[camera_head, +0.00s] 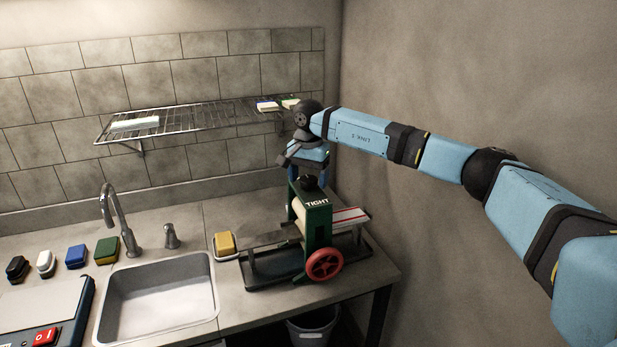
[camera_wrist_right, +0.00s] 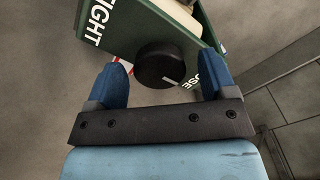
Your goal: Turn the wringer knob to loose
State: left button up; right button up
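The wringer (camera_head: 318,228) is a green frame with a red hand wheel (camera_head: 324,264), standing on the counter right of the sink. Its black knob (camera_head: 310,183) sits on top. In the right wrist view the knob (camera_wrist_right: 157,65) has a white pointer line toward its lower right, near the partly hidden label ending in "OSE"; "TIGHT" is printed at the left. My right gripper (camera_wrist_right: 164,72) is open, with one blue finger on each side of the knob; I cannot tell whether either touches it. My left gripper is in neither view.
A wire shelf (camera_head: 185,120) holding cloths or sponges hangs on the tiled wall, behind my right wrist. The sink (camera_head: 160,297), tap (camera_head: 112,205) and several coloured sponges lie left of the wringer. A bin (camera_head: 313,328) stands below the counter's front edge.

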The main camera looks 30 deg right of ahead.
aim_at(309, 178)
notch_tip(309, 178, up, 14)
jog(key=b, duration=0.1)
dwell(0.5)
jog(key=shift+f, duration=0.1)
